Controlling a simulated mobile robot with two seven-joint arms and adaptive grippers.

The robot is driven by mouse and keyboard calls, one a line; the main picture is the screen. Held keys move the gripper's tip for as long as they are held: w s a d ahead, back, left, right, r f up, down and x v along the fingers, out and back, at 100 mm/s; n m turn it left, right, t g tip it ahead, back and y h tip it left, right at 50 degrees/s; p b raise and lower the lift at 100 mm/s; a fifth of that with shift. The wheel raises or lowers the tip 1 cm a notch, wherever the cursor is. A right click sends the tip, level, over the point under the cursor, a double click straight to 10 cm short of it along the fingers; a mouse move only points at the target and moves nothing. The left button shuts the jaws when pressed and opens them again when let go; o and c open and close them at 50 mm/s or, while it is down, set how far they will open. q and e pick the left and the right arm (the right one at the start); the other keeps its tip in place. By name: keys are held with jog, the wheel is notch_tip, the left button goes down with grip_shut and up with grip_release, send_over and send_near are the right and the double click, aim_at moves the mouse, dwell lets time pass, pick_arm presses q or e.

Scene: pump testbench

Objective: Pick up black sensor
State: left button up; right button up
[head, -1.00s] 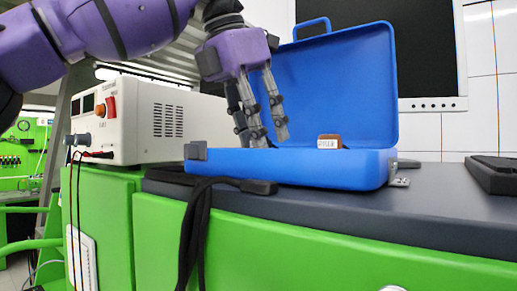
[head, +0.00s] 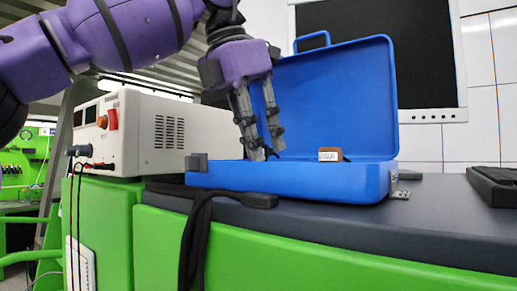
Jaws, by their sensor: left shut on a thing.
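An open blue case (head: 290,181) stands on the bench with its lid up. My left gripper (head: 262,153) reaches down into the left half of the case from above. Its fingers are closed together on a small dark piece, the black sensor (head: 271,153), of which only a little shows. The case's front wall hides the tray floor and the lowest part of the fingertips. My right gripper is not in view.
A brown and white block (head: 330,154) sticks up in the case's right half. A white power supply (head: 150,130) stands left of the case. A black strap (head: 196,235) hangs over the bench edge.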

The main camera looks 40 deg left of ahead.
pick_arm(q)
jog(key=shift+r, duration=0.45)
notch_tip(320, 180, up, 3)
jog(key=shift+f, duration=0.15)
notch_tip(320, 180, up, 4)
jog(key=shift+s+d+r, duration=0.1)
jog(key=shift+r, duration=0.1)
jog(key=shift+r+p, duration=0.3)
jog(key=shift+r, duration=0.4)
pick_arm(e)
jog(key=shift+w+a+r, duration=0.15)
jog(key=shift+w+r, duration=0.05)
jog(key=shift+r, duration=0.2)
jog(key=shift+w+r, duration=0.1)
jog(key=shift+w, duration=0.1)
